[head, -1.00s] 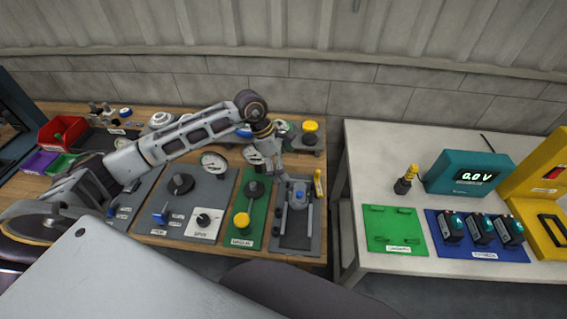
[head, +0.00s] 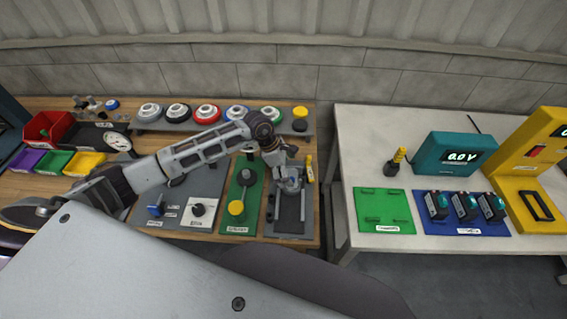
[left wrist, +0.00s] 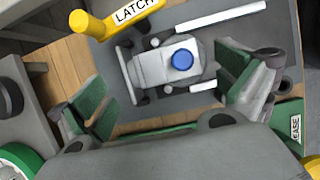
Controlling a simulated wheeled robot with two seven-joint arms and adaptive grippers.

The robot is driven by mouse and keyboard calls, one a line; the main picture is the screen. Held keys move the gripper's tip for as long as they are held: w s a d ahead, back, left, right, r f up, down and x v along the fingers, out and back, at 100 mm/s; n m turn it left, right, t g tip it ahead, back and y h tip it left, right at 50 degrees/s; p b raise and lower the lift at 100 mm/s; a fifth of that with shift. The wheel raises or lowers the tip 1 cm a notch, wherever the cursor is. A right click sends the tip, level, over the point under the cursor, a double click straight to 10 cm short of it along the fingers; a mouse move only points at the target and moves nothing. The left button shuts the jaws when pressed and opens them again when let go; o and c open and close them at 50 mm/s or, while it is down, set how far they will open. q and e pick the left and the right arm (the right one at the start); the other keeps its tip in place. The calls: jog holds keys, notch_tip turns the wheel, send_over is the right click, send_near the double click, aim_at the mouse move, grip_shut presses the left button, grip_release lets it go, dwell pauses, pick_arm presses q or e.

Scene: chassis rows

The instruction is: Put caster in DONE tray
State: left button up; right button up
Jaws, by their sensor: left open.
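My left gripper (head: 285,172) is over the dark fixture plate (head: 292,225) at the right end of the brown bench. I cannot tell whether this block is the caster. A yellow handle marked LATCH (left wrist: 97,24) is beside it. I cannot make out a DONE label on any tray. My right gripper is not in view.
Red (head: 42,128), purple (head: 27,160), green (head: 54,162) and yellow (head: 84,164) bins stand at the left. Round parts line a grey rack (head: 185,126) at the back. A gap separates the white table (head: 390,258), which holds a green plate (head: 384,210).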

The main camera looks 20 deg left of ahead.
aim_at(290, 175)
pick_arm(q)
jog(key=shift+x, duration=1.5)
jog(key=c, duration=1.1)
jog(key=o, duration=0.7)
jog(key=shift+s, duration=0.1)
jog(key=c, duration=0.5)
jog(key=shift+r+p, duration=0.35)
jog(key=shift+r, duration=0.65)
